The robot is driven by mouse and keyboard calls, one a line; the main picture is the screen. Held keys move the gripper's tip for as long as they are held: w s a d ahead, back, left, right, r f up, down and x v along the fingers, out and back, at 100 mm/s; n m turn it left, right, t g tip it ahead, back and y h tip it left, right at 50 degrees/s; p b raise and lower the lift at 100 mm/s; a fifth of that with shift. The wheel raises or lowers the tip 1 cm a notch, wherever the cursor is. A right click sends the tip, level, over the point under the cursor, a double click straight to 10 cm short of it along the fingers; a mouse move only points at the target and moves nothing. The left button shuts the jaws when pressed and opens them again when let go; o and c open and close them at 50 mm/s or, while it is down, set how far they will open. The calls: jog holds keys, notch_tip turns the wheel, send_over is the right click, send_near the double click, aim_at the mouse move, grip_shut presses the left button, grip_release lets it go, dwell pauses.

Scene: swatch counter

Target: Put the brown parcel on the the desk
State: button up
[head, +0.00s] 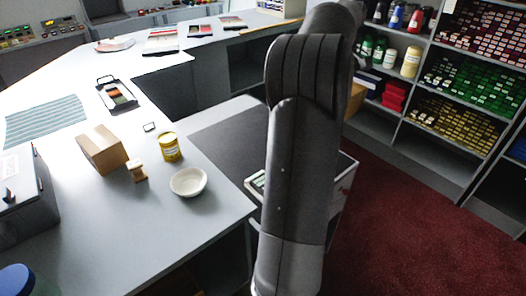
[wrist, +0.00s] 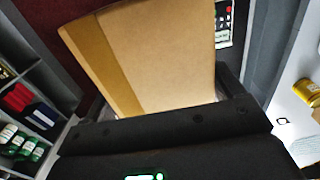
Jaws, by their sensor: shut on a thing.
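The brown parcel (wrist: 160,55), a cardboard box with a darker tape band, fills the upper middle of the wrist view. My gripper (wrist: 165,108) is shut on it, with dark fingers at its near end. In the head view my arm hides the gripper and most or all of the held parcel; a small brown patch (head: 355,99) shows beside the arm, and I cannot tell whether it is the parcel. The grey desk (head: 200,225) stands at left in the head view. Another brown box (head: 103,150) sits on it.
On the desk are a yellow can (head: 169,147), a wooden spool (head: 137,171), a white bowl (head: 188,182), a striped cloth (head: 45,121) and a dark tray (head: 116,95). Shelves (head: 440,120) stand at right. The desk's front is mostly clear.

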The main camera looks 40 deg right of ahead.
notch_tip(320, 180, down, 21)
jog(key=w+a+f, duration=0.1)
jog(key=w+f, duration=0.1)
jog(key=w, duration=0.1)
jog(key=w+f, duration=0.3)
jog(key=w, duration=0.1)
jog(key=w+a+f, duration=0.1)
jog(key=w+f, duration=0.1)
jog(key=w, duration=0.2)
jog(key=shift+a+f, duration=0.3)
jog(key=shift+a, duration=0.05)
jog(key=shift+w+f, duration=0.1)
jog(key=shift+f, duration=1.95)
jog(key=shift+f, duration=0.15)
jog(key=o, duration=1.2)
